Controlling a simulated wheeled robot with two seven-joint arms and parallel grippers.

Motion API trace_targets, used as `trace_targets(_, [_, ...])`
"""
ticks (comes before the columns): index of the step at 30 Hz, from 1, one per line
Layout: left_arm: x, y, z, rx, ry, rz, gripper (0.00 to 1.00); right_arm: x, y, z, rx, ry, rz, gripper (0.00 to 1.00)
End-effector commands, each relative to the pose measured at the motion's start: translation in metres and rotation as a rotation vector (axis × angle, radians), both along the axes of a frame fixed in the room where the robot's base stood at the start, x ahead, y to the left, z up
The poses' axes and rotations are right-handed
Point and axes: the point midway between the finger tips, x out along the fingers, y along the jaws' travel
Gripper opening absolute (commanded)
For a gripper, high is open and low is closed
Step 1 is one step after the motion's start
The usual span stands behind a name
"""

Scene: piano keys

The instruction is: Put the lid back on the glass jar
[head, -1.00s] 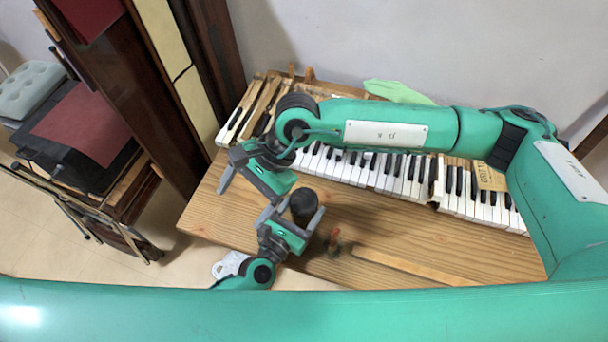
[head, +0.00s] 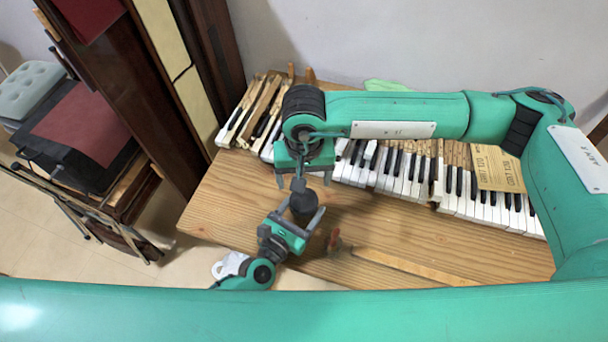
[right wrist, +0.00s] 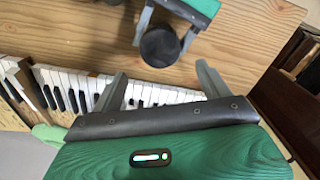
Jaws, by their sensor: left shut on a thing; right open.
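A dark, round-topped jar (head: 302,205) stands near the left part of the wooden bench. Its dark top also shows in the right wrist view (right wrist: 159,47). I cannot make out clear glass, or whether the dark top is a separate lid. My left gripper (head: 303,212) is shut on the jar, one finger on each side. My right gripper (head: 298,184) is open and empty, pointing down just above and behind the jar in the head view. In the right wrist view its fingers (right wrist: 160,82) are spread with the jar beyond them. No separate lid is visible.
A row of piano keys (head: 400,180) runs along the back of the bench (head: 215,205), with a sandpaper sheet (head: 498,168) on it. A green cloth (head: 385,86) lies behind.

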Motion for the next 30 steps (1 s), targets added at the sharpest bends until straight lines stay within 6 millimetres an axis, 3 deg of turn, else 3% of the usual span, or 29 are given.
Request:
trace_targets(15, [0.0,0.0,0.0,-0.001,-0.001,0.0,0.01,-0.001,0.0,-0.068,0.0,0.003,-0.002,0.79])
trace_targets(28, [0.0,0.0,0.0,-0.001,-0.001,0.0,0.01,0.0,0.0,-0.079,0.001,0.001,-0.001,0.79])
trace_targets(30, [0.0,0.0,0.0,-0.001,-0.001,0.0,0.01,0.0,0.0,-0.079,0.001,0.001,-0.001,0.69])
